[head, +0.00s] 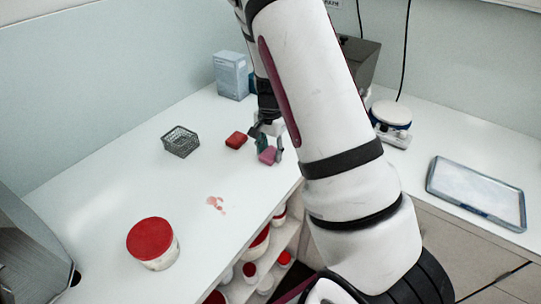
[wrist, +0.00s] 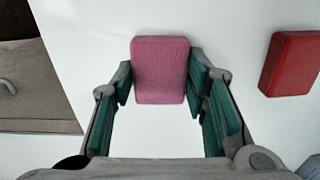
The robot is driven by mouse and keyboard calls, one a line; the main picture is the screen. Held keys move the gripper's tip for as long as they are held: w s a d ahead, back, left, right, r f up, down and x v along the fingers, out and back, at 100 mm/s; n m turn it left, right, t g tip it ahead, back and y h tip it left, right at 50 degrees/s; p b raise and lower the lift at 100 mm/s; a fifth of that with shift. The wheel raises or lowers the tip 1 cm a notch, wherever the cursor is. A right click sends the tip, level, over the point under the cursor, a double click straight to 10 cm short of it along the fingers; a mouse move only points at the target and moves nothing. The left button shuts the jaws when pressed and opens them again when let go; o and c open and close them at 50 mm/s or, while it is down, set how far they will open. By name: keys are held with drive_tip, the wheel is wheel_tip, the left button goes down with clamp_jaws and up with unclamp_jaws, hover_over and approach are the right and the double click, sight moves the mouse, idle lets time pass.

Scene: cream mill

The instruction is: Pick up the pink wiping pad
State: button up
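The pink wiping pad (wrist: 161,70) is a small block with rounded corners. In the wrist view it lies between the two green-lined fingers of my gripper (wrist: 161,82). The fingertips are close against its left and right sides, and I cannot tell whether they press on it. In the head view the pink wiping pad (head: 267,155) is partly hidden among the fingers of my gripper (head: 269,147), near the counter's front edge. I cannot tell whether it rests on the counter or is slightly lifted.
A red pad (head: 236,140) lies just left of the pink one. A wire basket (head: 181,141), a blue box (head: 231,76), a red-lidded tub (head: 152,245) and a reddish spill (head: 216,204) are on the counter. A scale (head: 391,115) and a tray (head: 476,192) stand at the right.

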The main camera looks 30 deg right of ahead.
sight(270, 153)
drive_tip(key=shift+r, duration=0.15)
drive_tip(key=shift+r, duration=0.25)
wheel_tip(270, 153, up, 3)
drive_tip(key=shift+r+b, duration=0.1)
drive_tip(key=shift+b, duration=0.2)
drive_tip(key=s+a+r, duration=0.1)
drive_tip(key=s+a, duration=0.1)
drive_tip(key=s, duration=1.4)
